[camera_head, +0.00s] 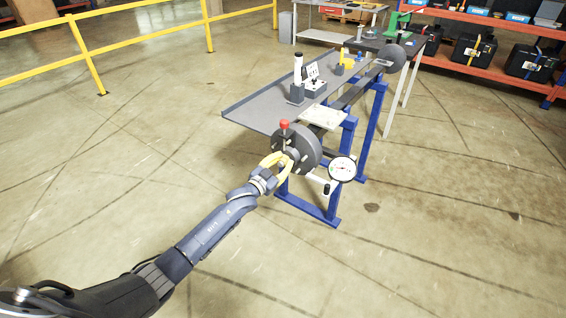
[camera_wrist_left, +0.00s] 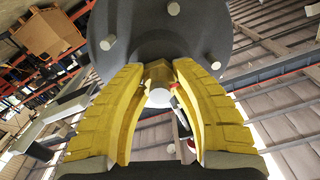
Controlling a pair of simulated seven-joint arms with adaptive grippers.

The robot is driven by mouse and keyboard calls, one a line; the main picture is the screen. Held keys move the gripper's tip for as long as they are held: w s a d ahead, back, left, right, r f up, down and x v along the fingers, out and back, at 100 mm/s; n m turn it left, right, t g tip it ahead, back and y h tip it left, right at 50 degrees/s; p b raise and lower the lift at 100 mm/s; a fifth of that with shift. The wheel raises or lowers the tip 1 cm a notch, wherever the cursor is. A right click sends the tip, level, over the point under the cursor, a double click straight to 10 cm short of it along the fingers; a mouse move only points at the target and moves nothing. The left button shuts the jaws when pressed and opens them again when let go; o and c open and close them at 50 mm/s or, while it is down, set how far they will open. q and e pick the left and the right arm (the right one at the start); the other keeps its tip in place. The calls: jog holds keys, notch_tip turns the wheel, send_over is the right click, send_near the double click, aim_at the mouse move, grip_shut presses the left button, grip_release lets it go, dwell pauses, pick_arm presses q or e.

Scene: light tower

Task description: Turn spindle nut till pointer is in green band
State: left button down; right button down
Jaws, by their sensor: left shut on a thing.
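The spindle nut (camera_wrist_left: 158,75) is a brass-coloured hex nut at the middle of a dark round flange (camera_wrist_left: 205,35), with a pale round shaft end in front of it. My left gripper (camera_head: 280,161) has yellow fingers that reach the flange's front in the head view. In the left wrist view the left gripper (camera_wrist_left: 158,78) is shut on the nut, one finger on each side. The round dial gauge (camera_head: 342,168) with a white face stands right of the flange. Its pointer and green band are too small to read surely. My right gripper is not in view.
A red-knobbed lever (camera_head: 284,125) stands above the flange. A grey bench top (camera_head: 255,108) on blue legs runs behind, with small devices on it. A yellow railing (camera_head: 140,8) is at the back left. The floor in front is clear.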

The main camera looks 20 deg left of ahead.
pick_arm(q)
jog(key=shift+r, duration=0.15)
jog(key=c, duration=0.9)
grip_release()
jog(key=shift+s, duration=0.1)
jog(key=v, duration=1.1)
jog(key=shift+s, duration=0.4)
jog(key=shift+a, duration=0.1)
